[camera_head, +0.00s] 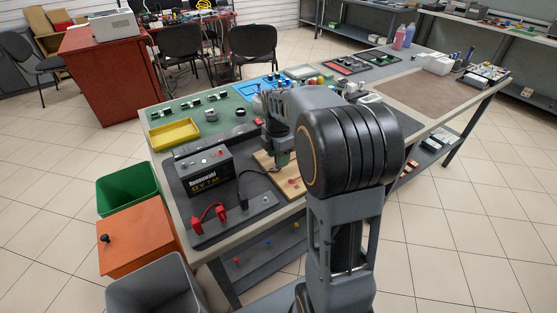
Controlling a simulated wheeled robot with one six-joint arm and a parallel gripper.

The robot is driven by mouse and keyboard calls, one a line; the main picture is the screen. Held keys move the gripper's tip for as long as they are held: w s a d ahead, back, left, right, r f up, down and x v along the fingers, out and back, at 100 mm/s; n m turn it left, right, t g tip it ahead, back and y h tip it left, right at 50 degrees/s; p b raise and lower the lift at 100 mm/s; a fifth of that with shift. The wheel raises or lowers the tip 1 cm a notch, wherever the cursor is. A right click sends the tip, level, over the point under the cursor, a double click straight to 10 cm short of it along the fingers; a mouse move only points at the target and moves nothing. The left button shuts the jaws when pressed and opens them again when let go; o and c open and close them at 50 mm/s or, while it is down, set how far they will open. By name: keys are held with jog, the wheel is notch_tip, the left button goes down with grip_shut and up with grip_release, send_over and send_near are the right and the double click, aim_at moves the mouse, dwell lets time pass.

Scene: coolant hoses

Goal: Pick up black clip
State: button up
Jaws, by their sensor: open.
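My gripper (279,163) points down over a wooden board (266,161) on the workbench, just right of a black battery (207,174). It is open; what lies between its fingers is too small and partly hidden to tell. A thin black lead (243,183) curves up from the grey mat to the right of the battery. A small dark shape (265,200) at its lower end may be the black clip, but I cannot tell for sure. Red clips with a red lead (212,216) lie in front of the battery.
A yellow tray (174,134) and a green mat (220,112) with small parts are behind the battery. A green bin (128,188), an orange box (137,241) and a grey bin (155,285) stand left of the bench. A brown mat (425,92) has bare room at right.

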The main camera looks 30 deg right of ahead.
jog(key=shift+f, duration=0.7)
grip_shut()
